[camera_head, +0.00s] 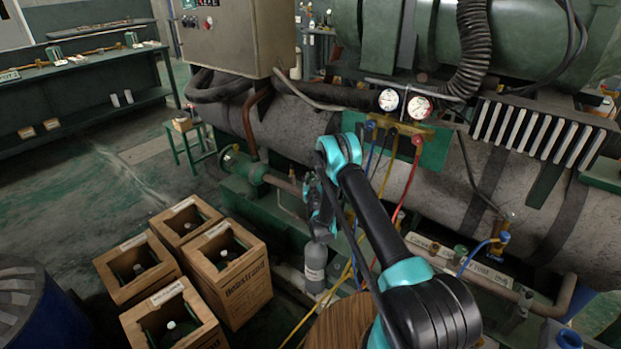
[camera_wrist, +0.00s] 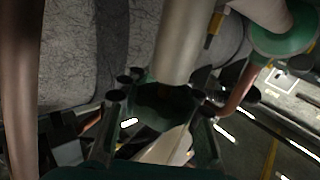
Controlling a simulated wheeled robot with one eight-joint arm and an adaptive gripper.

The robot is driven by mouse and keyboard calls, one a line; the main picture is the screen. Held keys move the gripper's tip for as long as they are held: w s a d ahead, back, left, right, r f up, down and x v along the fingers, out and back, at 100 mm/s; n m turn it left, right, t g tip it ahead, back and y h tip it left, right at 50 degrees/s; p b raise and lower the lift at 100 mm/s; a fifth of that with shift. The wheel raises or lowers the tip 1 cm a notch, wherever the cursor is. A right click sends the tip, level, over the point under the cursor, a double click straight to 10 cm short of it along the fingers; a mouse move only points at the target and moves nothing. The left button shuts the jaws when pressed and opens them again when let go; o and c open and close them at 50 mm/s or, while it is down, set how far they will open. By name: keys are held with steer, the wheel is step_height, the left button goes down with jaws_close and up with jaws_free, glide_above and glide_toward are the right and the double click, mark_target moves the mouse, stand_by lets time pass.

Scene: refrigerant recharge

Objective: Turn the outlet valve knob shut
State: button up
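My gripper (camera_head: 318,205) is at the end of the arm, by the lower front of the large grey tank, right of a pipe with a green valve body (camera_head: 245,167). In the wrist view my gripper (camera_wrist: 157,112) has its two dark fingers wide apart. A dark green part (camera_wrist: 158,108) shows between and behind them, at the end of a pale pipe (camera_wrist: 180,45). It is too dark to tell whether this is the outlet valve knob or whether the fingers touch it. A green round flange (camera_wrist: 285,32) is at the upper right.
A grey bottle (camera_head: 315,265) stands below my gripper. Yellow, blue and red hoses (camera_head: 411,170) hang from the gauges (camera_head: 403,103) close to my arm. Wooden crates (camera_head: 232,275) stand at the lower left. Open floor (camera_head: 95,180) lies beyond them.

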steer(key=shift+h, duration=0.3)
jaws_close()
steer(key=shift+s+d+m+g+h, duration=0.1)
steer(key=shift+d+m+g+h, duration=0.2)
steer(key=shift+m+h, duration=0.85)
steer(key=shift+s+d+m+g+h, duration=0.2)
steer(key=shift+m+h, duration=0.6)
steer(key=shift+h, duration=0.8)
steer(key=shift+w+d+m+g+h, duration=0.1)
steer(key=shift+d+m+g+h, duration=0.2)
steer(key=shift+m+h, duration=0.85)
steer(key=shift+d+h, duration=0.1)
steer(key=shift+h, duration=0.3)
steer(key=o, duration=1.3)
jaws_free()
steer(key=shift+v, duration=3.75)
